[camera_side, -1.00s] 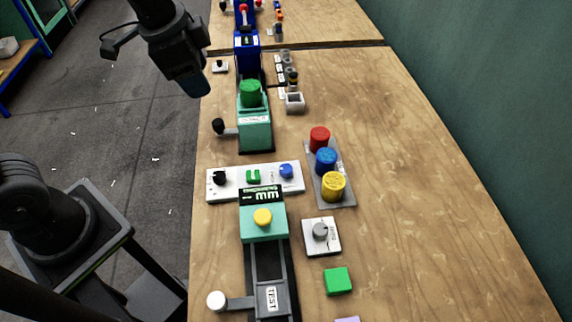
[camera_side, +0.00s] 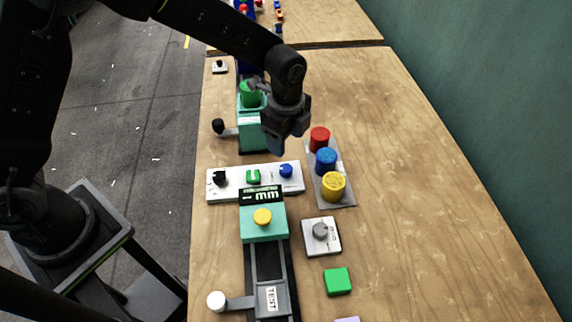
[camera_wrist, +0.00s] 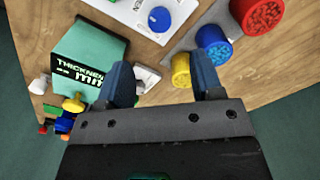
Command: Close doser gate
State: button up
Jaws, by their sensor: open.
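My gripper (camera_side: 280,145) is open and hangs above the bench, just right of the green machine. Its two blue-grey fingers (camera_wrist: 164,84) are apart with nothing between them in the wrist view. The green machine (camera_side: 255,132) has a green cap (camera_side: 250,93) on top and a side lever with a black knob (camera_side: 218,126) at its left. My arm partly hides the upper part of this machine. No part is labelled as the doser gate, and I cannot tell where the gate is or whether it is open.
A white panel (camera_side: 233,181) with knobs lies in front. Red (camera_side: 320,135), blue (camera_side: 326,158) and yellow (camera_side: 334,184) pots stand to the right. The teal thickness gauge (camera_side: 264,224) is nearer, beside a grey-knob box (camera_side: 322,237) and green block (camera_side: 338,281). The bench's right side is clear.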

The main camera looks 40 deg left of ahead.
aim_at(286, 168)
notch_tip(286, 168, down, 10)
jog(key=shift+r, duration=0.1)
dwell(0.4)
jog(key=c, duration=0.9)
